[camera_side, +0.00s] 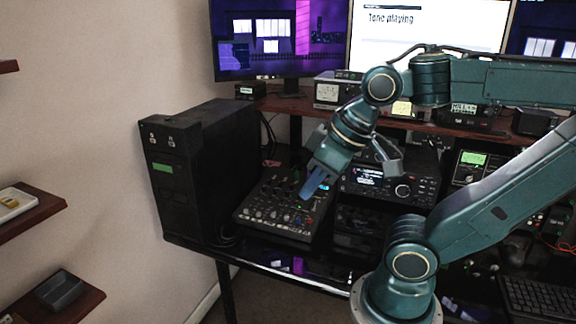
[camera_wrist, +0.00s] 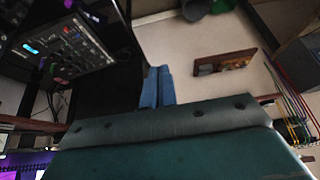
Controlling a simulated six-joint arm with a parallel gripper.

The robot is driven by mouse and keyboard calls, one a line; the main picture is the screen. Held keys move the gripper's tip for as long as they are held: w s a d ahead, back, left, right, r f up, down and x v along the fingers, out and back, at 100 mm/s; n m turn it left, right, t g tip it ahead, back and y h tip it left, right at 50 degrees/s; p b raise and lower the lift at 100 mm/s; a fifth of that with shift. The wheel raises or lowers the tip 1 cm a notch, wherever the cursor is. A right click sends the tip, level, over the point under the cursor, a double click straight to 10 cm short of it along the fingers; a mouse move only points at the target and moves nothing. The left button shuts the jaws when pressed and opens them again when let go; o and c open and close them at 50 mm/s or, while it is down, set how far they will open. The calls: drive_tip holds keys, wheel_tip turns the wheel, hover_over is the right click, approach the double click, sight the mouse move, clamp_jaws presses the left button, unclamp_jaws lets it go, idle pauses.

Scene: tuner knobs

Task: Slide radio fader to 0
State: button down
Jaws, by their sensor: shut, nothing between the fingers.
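A black mixer panel (camera_side: 283,207) with rows of small knobs and sliders lies on the desk left of centre in the side view. My gripper (camera_side: 308,193) is above its right part, with blue fingertips pointing down and to the left. The fingers are together and hold nothing. I cannot tell whether they touch the panel. In the wrist view, my blue fingers (camera_wrist: 157,86) are shut, and the mixer panel (camera_wrist: 68,50) shows at the upper left, apart from them. The radio fader cannot be made out by name among the small controls.
A black tower (camera_side: 195,165) stands left of the mixer. A radio unit with a lit display (camera_side: 368,176) stands right of it. Monitors (camera_side: 430,35) stand behind on a wooden shelf. A keyboard (camera_side: 540,298) lies at the lower right.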

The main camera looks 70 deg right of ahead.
idle(0.4)
drive_tip(key=c, duration=1.6)
unclamp_jaws()
drive_tip(key=shift+o, duration=0.8)
drive_tip(key=shift+w+d+r+m, duration=0.2)
drive_tip(key=shift+w+m, duration=0.1)
drive_tip(key=shift+w, duration=0.25)
drive_tip(key=w+d+f+m+g+h, duration=0.1)
drive_tip(key=w+d+f+m+g, duration=0.2)
drive_tip(key=w+d+m, duration=0.9)
drive_tip(key=w+d+f+m+g, duration=0.1)
drive_tip(key=w+d+f, duration=0.2)
drive_tip(key=d+f, duration=0.2)
drive_tip(key=w+d+f+m, duration=0.2)
drive_tip(key=d+f, duration=0.3)
drive_tip(key=d, duration=0.3)
drive_tip(key=w+d+f+m+g+y, duration=0.1)
drive_tip(key=w+d+f+m, duration=0.1)
drive_tip(key=w+d+f, duration=0.2)
drive_tip(key=d+f, duration=0.1)
drive_tip(key=d, duration=0.1)
drive_tip(key=shift+w+d+f+g, duration=0.3)
drive_tip(key=shift+f, duration=0.05)
drive_tip(key=shift+f, duration=0.1)
